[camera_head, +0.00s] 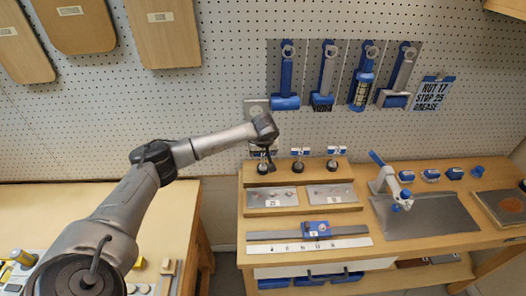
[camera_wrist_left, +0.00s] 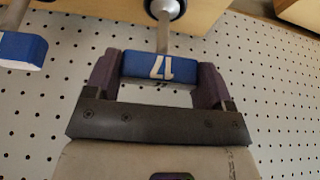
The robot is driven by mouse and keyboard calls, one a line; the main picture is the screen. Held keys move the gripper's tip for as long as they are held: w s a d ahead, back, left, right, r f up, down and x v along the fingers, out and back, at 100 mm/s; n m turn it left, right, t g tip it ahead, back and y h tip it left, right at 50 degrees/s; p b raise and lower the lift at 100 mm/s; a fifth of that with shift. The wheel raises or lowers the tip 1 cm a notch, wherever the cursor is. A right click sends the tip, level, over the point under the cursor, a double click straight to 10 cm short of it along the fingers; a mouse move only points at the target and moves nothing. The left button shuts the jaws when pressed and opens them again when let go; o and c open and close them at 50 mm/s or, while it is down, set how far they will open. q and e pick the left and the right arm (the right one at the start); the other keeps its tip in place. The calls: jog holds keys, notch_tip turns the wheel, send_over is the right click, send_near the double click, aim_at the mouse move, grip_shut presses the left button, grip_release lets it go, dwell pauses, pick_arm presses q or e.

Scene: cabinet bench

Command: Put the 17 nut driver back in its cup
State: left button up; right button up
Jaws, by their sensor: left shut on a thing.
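My left gripper (camera_wrist_left: 157,74) is shut on the blue handle of the 17 nut driver (camera_wrist_left: 160,67), which shows a white 17, upside down in the left wrist view. Its metal shaft reaches toward a dark round cup (camera_wrist_left: 166,7) at the top edge. The shaft's end meets the cup in this view, but I cannot tell how deep it sits. In the head view my left gripper (camera_head: 264,146) is over the leftmost cup (camera_head: 262,168) on the wooden block and partly hides the driver. My right gripper is not in view.
Two other drivers stand in the middle cup (camera_head: 298,166) and right cup (camera_head: 332,164). A blue handle (camera_wrist_left: 22,49) is close by in the left wrist view. Blue-handled tools hang on the pegboard behind. A blue-and-grey clamp (camera_head: 389,182) stands on the bench to the right.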

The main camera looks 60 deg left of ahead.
pick_arm(q)
jog(key=o, duration=1.1)
jog(key=shift+o, duration=0.2)
jog(key=p+v, duration=0.1)
jog(key=v, duration=1.3)
jog(key=shift+f, duration=0.1)
